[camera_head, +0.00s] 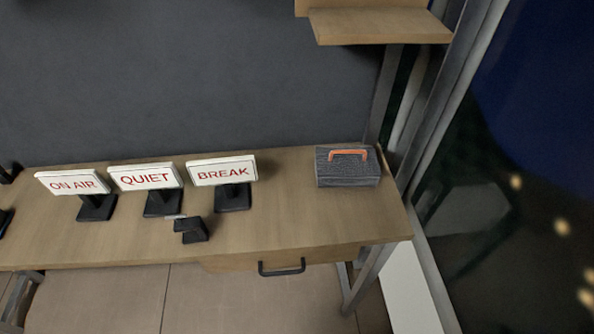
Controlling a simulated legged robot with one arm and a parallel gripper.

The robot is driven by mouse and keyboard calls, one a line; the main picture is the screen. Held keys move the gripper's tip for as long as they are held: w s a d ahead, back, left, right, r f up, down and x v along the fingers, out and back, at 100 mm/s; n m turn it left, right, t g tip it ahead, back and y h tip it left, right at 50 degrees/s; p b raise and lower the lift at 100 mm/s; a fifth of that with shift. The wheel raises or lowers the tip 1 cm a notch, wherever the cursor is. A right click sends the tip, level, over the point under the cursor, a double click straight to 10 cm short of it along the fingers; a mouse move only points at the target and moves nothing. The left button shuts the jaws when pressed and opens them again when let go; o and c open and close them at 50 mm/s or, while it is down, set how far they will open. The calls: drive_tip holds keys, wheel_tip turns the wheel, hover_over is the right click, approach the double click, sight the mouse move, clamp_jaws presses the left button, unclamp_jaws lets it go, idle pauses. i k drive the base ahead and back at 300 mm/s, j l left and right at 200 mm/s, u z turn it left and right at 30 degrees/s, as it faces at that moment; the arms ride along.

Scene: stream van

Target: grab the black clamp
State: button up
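A small black object that looks like the clamp (192,230) lies on the wooden desk (290,222), near its front edge. It sits in front of the gap between the QUIET sign (146,177) and the BREAK sign (222,171). A small light-grey part shows at its upper left. Its finer shape is too small to tell. My gripper is not in view.
An ON AIR sign (73,183) stands at the left on a black base. A dark grey box (347,171) with an orange handle sits at the desk's right. A drawer handle (282,268) juts from the front. Clear desk lies between clamp and box.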

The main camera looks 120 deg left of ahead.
sight(200, 235)
drive_tip(key=u, duration=4.75)
